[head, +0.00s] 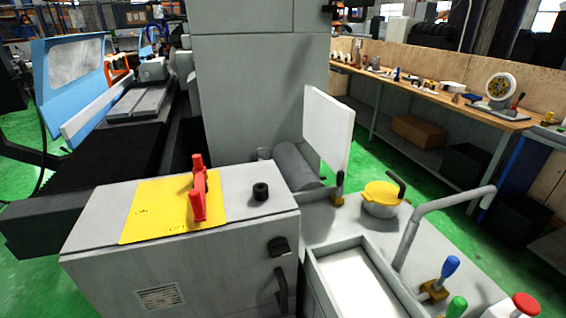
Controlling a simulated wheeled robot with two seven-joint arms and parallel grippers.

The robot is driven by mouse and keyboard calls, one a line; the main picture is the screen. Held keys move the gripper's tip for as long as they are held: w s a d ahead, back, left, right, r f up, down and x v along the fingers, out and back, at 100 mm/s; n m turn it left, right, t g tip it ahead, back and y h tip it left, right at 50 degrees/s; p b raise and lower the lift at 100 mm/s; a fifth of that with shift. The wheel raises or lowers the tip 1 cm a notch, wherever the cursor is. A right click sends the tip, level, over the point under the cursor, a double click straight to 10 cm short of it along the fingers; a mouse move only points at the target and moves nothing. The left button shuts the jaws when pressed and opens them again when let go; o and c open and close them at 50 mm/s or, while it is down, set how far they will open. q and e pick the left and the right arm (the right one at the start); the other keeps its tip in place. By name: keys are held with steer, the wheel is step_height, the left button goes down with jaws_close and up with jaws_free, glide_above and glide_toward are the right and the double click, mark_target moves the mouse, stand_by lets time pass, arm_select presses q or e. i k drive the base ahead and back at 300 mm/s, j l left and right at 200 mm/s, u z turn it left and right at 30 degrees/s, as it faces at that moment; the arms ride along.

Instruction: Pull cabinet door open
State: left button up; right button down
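A grey metal cabinet (230,205) stands in the near left and centre of the head view. Its front door (215,285) looks shut, flush with the cabinet body. A black pull handle (281,289) is at the right side of the front, with a black knob (279,246) above it. The bottom of the front is cut off by the frame edge. Neither of my grippers shows in this view.
On the cabinet top are a yellow plate with a red lever (198,188) and a black knob (261,191). To the right are a grey tray (315,262), a bent pipe (408,245), coloured valves and a yellow-lidded pot (381,198). A workbench (420,90) stands behind.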

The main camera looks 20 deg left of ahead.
mark_target(218, 271)
steer(key=u, duration=1.3)
